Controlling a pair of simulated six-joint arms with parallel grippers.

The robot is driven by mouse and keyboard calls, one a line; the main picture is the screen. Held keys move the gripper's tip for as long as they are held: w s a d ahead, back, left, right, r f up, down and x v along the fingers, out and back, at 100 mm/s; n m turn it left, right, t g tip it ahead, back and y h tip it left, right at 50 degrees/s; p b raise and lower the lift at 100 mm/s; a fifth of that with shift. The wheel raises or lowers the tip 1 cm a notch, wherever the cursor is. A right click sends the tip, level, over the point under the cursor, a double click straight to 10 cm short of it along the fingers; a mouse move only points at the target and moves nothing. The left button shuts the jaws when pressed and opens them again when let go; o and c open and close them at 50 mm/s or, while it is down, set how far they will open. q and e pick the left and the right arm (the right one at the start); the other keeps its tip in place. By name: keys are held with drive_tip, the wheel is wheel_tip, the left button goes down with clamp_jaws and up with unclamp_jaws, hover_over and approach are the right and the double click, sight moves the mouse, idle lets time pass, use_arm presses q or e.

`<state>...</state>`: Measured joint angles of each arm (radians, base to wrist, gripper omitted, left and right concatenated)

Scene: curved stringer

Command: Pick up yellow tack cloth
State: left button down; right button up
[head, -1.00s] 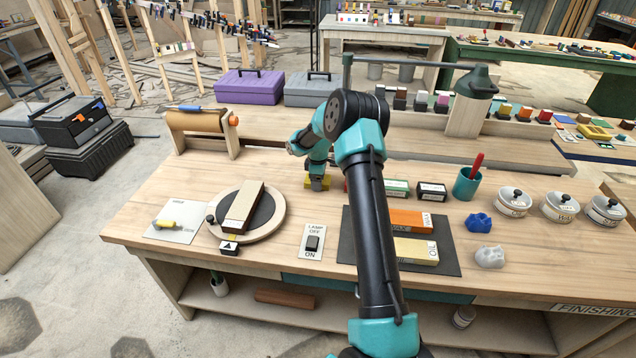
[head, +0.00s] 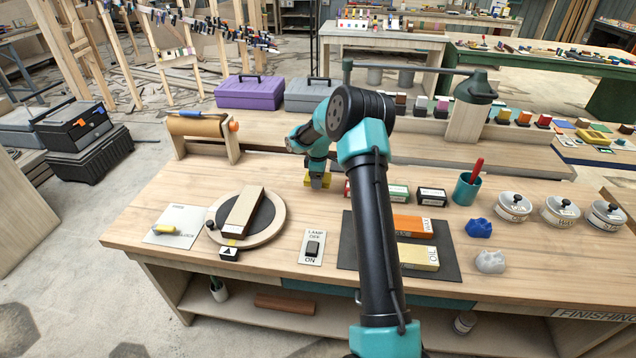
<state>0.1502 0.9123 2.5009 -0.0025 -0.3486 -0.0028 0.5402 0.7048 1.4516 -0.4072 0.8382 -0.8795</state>
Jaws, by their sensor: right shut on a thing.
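My right gripper (head: 318,183) points down at the back middle of the workbench. It is shut on the yellow tack cloth (head: 310,182), which shows as a small yellow piece on both sides of the fingers. Part of the cloth is hidden behind the fingers. Whether it still touches the bench top is hard to tell. My left gripper is not in view.
A round turntable (head: 276,222) with a wood block, a lamp switch plate (head: 312,247) and a dark mat (head: 450,269) with blocks lie in front. Small boxes (head: 432,195) and a teal cup (head: 467,188) stand to the right. A paper roll (head: 195,125) stands back left.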

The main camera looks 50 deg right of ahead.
drive_tip(key=s+a, duration=0.3)
drive_tip(key=a, duration=0.1)
drive_tip(key=s+a+r, duration=0.1)
drive_tip(key=s+a, duration=0.6)
drive_tip(key=shift+s+a+r, duration=0.15)
drive_tip(key=shift+a, duration=0.25)
